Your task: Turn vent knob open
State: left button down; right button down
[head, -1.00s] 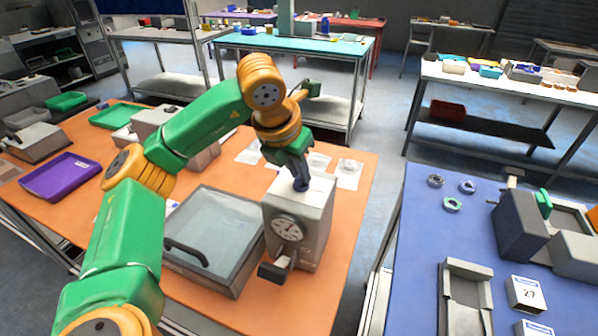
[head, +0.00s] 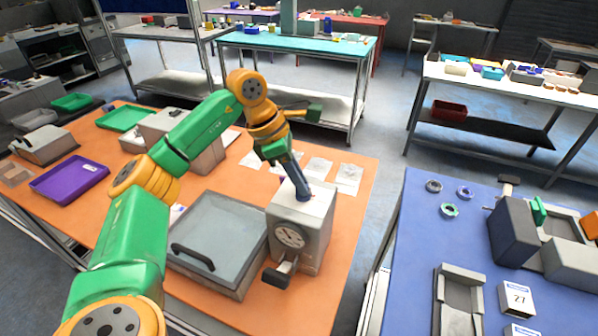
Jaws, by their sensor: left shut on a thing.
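A pale box-shaped device (head: 316,228) stands upright on the orange table, with a round white dial (head: 290,235) and a dark lever (head: 280,274) on its front. My left gripper (head: 300,187) reaches down to the top of this device from the upper left. It is shut at a dark blue upright part on the device's top, which I take as the vent knob. The fingers and the knob overlap, so their exact contact is hidden. My right gripper is not in view.
A grey lidded case (head: 216,232) with a black handle stands close left of the device. Flat clear packets (head: 318,170) lie behind it. A purple tray (head: 68,181) and green tray (head: 124,118) lie further left. A blue table (head: 412,235) is at right, across a gap.

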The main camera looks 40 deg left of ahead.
pick_arm(q)
jog(key=shift+r+m+g+h+p, duration=0.1)
jog(key=shift+m+g+h+p, duration=0.35)
jog(key=shift+m, duration=0.75)
jog(key=shift+w+m+g+p, duration=0.1)
jog(key=shift+m+g+p, duration=0.4)
jog(key=shift+m, duration=0.6)
jog(key=shift+f, duration=0.2)
jog(key=c, duration=0.9)
grip_release()
jog(key=shift+w, duration=0.1)
jog(key=shift+r, duration=0.1)
jog(key=v, duration=0.7)
jog(key=shift+d, duration=0.1)
